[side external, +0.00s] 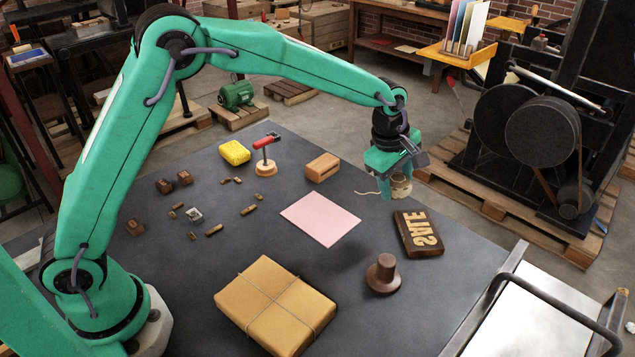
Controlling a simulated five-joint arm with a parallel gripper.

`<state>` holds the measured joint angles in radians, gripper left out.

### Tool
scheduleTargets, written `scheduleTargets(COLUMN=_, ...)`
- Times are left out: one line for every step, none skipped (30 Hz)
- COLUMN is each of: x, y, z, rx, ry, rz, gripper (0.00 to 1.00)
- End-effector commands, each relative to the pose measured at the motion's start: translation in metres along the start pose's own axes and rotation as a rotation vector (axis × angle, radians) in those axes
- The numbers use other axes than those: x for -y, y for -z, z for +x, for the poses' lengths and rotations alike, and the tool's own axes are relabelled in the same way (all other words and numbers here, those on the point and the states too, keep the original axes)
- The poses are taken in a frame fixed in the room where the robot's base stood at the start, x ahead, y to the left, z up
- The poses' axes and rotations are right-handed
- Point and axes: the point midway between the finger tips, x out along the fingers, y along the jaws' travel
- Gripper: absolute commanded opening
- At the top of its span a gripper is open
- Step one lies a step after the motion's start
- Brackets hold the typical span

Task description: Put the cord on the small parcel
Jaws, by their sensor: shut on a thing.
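The cord (400,189) is a pale beige roll with a loose end trailing left. My green gripper (396,177) points down and is shut on it near the table's right edge. I cannot tell whether the roll touches the table. A small brown box-shaped block (322,168) lies left of my gripper; I cannot tell if it is wood or a wrapped parcel. A larger brown paper parcel (262,292), tied crosswise with string, lies flat at the front of the table. Nothing else rests on either one.
Several small type pieces lie at left. A metal-railed tray (540,325) stands front right.

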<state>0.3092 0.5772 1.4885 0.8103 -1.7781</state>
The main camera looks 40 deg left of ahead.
Motion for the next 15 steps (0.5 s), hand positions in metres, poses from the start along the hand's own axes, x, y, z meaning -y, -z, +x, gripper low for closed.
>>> scheduleTargets(x=0.007, y=-0.006, z=-0.005, rx=0.004, ry=0.000, rz=0.017, gripper=0.28)
scheduleTargets(x=0.011, y=-0.009, z=-0.007, rx=0.006, ry=0.000, rz=0.027, gripper=0.28)
scheduleTargets(x=0.018, y=-0.014, z=-0.011, rx=0.008, ry=0.001, rz=0.040, gripper=0.28)
scheduleTargets(x=0.023, y=-0.017, z=-0.013, rx=0.010, ry=0.001, rz=0.052, gripper=0.28)
scheduleTargets(x=0.029, y=-0.021, z=-0.016, rx=0.013, ry=0.001, rz=0.064, gripper=0.28)
scheduleTargets(x=0.036, y=-0.025, z=-0.020, rx=0.016, ry=0.000, rz=0.081, gripper=0.28)
scheduleTargets(x=0.043, y=-0.029, z=-0.022, rx=0.018, ry=0.002, rz=0.094, gripper=0.28)
scheduleTargets(x=0.050, y=-0.032, z=-0.025, rx=0.021, ry=0.002, rz=0.107, gripper=0.28)
scheduleTargets(x=0.059, y=-0.036, z=-0.029, rx=0.024, ry=0.003, rz=0.124, gripper=0.28)
scheduleTargets(x=0.065, y=-0.040, z=-0.032, rx=0.027, ry=0.003, rz=0.137, gripper=0.28)
scheduleTargets(x=0.072, y=-0.043, z=-0.034, rx=0.029, ry=0.003, rz=0.151, gripper=0.28)
scheduleTargets(x=0.082, y=-0.046, z=-0.037, rx=0.032, ry=0.004, rz=0.169, gripper=0.28)
scheduleTargets(x=0.089, y=-0.049, z=-0.040, rx=0.035, ry=0.005, rz=0.182, gripper=0.28)
scheduleTargets(x=0.096, y=-0.051, z=-0.042, rx=0.037, ry=0.005, rz=0.196, gripper=0.28)
scheduleTargets(x=0.105, y=-0.054, z=-0.045, rx=0.041, ry=0.005, rz=0.213, gripper=0.28)
